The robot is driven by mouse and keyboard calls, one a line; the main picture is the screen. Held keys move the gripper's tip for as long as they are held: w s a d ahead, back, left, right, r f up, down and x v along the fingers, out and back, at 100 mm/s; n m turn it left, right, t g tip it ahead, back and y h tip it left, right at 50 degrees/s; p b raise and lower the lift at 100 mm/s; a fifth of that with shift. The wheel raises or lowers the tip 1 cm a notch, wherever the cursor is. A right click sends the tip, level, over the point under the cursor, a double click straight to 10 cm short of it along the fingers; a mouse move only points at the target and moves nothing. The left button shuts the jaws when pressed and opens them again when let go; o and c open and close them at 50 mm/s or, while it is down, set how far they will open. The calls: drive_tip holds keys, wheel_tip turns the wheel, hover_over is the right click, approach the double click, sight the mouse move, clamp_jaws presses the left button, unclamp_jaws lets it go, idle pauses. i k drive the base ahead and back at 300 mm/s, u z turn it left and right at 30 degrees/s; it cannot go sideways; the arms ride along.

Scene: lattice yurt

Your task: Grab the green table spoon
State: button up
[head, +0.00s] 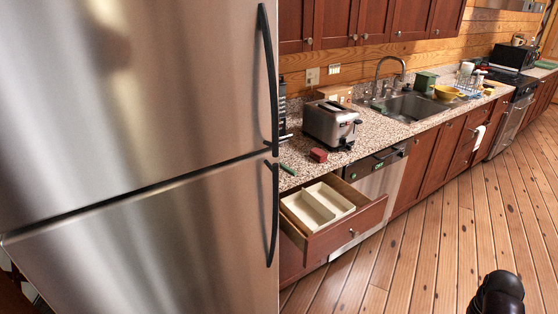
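A small, thin green item (287,169) lies on the speckled counter beside the fridge's edge, just behind the open drawer. It may be the green table spoon, but it is too small and partly cut off by the fridge to tell. My gripper is not visible; only a dark rounded part of my arm shows at the bottom right.
A large steel fridge (140,120) fills the left side. A drawer (345,228) with a white divided tray (318,207) stands open below the counter. A red block (318,155) and a toaster (332,124) are on the counter. The wooden floor at right is clear.

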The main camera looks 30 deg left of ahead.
sight(288, 170)
drive_tip(key=u, duration=0.2)
drive_tip(key=i, duration=0.8)
drive_tip(key=u, duration=1.05)
drive_tip(key=i, duration=0.85)
drive_tip(key=u, duration=0.55)
drive_tip(key=k, duration=0.25)
drive_tip(key=z, duration=0.15)
